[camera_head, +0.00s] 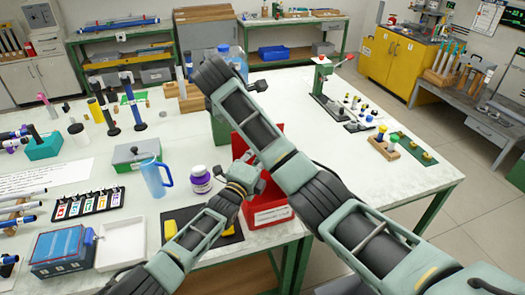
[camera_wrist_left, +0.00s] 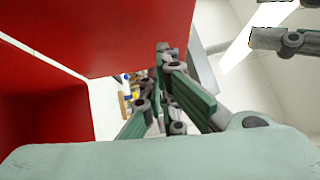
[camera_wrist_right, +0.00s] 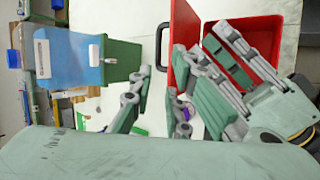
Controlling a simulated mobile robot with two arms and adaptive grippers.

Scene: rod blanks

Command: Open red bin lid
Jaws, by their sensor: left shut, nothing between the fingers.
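The red bin (camera_head: 270,216) with a white label stands at the table's front edge, partly hidden by my right arm. In the right wrist view, its red body (camera_wrist_right: 285,30) is open at the top. A red lid panel with a black handle (camera_wrist_right: 163,45) stands raised beside the opening. My left gripper (camera_head: 246,158) is shut and empty, over the bin beside the raised panel. In the left wrist view its fingertips (camera_wrist_left: 163,50) overlap the red panel (camera_wrist_left: 110,30); contact is unclear. My right gripper (camera_wrist_right: 172,90) is open and empty above the bin area.
A green press (camera_head: 325,85) is at the back right. The table right of my right arm is mostly clear.

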